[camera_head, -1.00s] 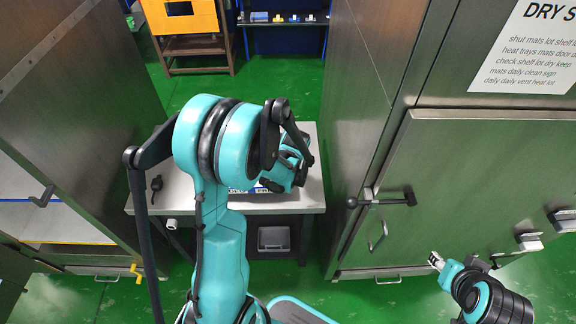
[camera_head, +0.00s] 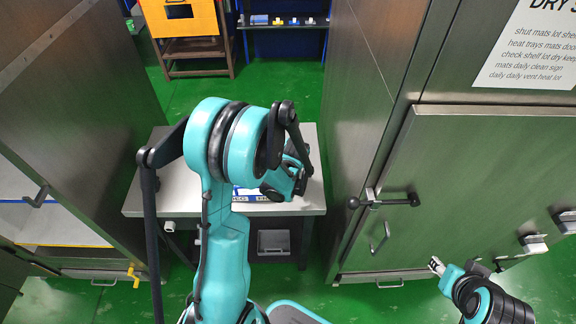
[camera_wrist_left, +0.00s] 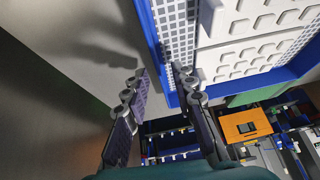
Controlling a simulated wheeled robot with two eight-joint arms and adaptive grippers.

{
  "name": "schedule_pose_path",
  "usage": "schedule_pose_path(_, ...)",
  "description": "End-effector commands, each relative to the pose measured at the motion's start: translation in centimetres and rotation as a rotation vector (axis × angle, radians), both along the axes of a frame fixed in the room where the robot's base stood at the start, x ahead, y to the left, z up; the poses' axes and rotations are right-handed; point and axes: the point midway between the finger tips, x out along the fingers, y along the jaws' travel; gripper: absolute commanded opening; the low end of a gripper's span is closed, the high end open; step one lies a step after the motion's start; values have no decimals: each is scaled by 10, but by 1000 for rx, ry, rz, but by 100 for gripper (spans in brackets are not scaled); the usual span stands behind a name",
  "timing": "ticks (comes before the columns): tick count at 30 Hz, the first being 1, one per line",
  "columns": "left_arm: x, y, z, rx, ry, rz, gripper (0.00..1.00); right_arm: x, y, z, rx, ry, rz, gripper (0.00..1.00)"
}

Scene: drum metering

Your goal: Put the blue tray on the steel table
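The blue tray (camera_wrist_left: 170,88) fills the upper right of the left wrist view, with white gridded and studded panels inside it. In the head view a small blue-and-white part of it (camera_head: 241,192) shows on the steel table (camera_head: 300,207); my left arm hides the rest. My left gripper (camera_wrist_left: 161,73) is open. Its fingertips are apart, with one outside the tray's blue side wall and one over its inner side; I cannot tell if they touch it. My right gripper (camera_head: 435,264) is at the lower right, away from the table, too small to read.
Tall steel cabinets stand close on both sides of the table. The right one has a door handle (camera_head: 384,200) sticking out. A grey bin (camera_head: 273,242) is under the table. An orange cabinet (camera_head: 180,20) stands on the green floor behind.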

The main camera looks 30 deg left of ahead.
Motion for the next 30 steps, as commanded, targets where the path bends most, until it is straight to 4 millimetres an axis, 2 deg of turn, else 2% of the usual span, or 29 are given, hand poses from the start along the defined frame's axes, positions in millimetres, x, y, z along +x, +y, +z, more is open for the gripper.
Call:
schedule_pose_path(5, -4, -3, 13, 0, 0, -1, 26, 0, 0, 8, 0, 0, 0, 40)
schedule_pose_path(12, -24, -19, 60, 1, 0, -2, 26, 0, 0, 30, 0, 0, 0, 40)
schedule_pose_path(18, -40, -31, 92, 0, 0, -1, 26, 0, 0, 44, 0, 0, 0, 40)
schedule_pose_path(26, -50, -41, 114, -2, -2, -18, 26, 0, 0, 49, 0, 0, 0, 40)
schedule_pose_path(30, -67, -60, 140, -11, -11, -99, 26, 0, 0, 48, 0, 0, 0, 40)
